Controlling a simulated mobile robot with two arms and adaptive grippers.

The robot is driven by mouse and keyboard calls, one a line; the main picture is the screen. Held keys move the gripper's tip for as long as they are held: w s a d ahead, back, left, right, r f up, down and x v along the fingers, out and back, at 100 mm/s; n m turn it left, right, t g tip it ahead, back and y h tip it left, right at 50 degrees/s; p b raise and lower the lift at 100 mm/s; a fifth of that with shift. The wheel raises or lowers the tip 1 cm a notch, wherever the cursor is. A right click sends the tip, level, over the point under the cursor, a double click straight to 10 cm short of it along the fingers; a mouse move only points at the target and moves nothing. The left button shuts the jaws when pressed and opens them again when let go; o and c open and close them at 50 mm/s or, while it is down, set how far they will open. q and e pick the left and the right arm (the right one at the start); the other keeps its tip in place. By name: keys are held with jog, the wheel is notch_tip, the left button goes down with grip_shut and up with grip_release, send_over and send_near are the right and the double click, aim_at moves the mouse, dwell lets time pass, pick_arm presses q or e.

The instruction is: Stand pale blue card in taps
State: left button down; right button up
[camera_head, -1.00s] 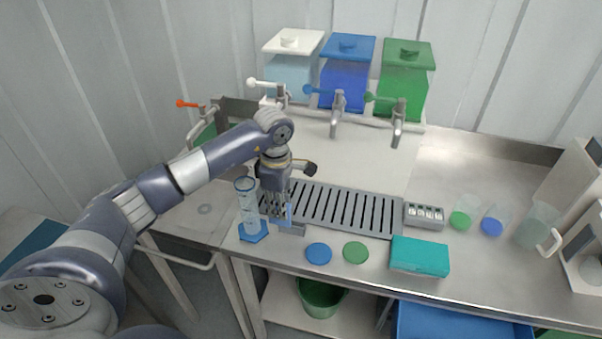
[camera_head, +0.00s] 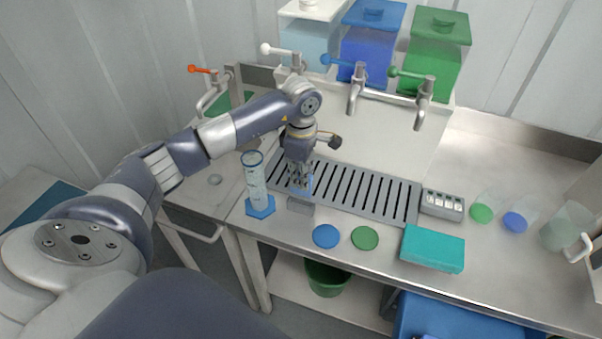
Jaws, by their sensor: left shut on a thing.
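My left gripper (camera_head: 300,187) points down at the front left of the drip grate and is shut on a small pale blue card (camera_head: 309,184). The card is partly hidden by the fingers. Its lower edge is at or just above a small grey block (camera_head: 300,206) on the counter; I cannot tell whether it sits in a slot. The taps stand behind: one with an orange lever (camera_head: 199,69), one white (camera_head: 280,50), one blue (camera_head: 340,62) and one green (camera_head: 408,74). My right gripper is not in view.
A clear cylinder on a blue base (camera_head: 260,207) stands close left of the gripper. A blue disc (camera_head: 326,236), a green disc (camera_head: 365,238) and a teal box (camera_head: 433,249) lie along the front edge. The slotted grate (camera_head: 390,199) is bare on its right.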

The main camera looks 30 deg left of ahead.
aim_at(301, 193)
pick_arm(q)
jog(key=shift+f, duration=0.6)
jog(key=shift+s+f+b, duration=0.1)
jog(key=shift+f+b, duration=0.15)
jog(key=shift+b, duration=0.15)
jog(key=shift+f, duration=0.55)
jog(key=shift+f+b, duration=0.7)
jog(key=shift+f, duration=0.25)
jog(key=shift+f+b, duration=0.55)
jog(key=shift+b, duration=0.05)
jog(key=shift+f, duration=0.25)
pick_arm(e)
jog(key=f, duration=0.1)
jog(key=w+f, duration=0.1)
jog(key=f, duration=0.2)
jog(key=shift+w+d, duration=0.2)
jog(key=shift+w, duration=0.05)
pick_arm(q)
jog(key=shift+f+b, duration=0.2)
jog(key=shift+b, duration=0.4)
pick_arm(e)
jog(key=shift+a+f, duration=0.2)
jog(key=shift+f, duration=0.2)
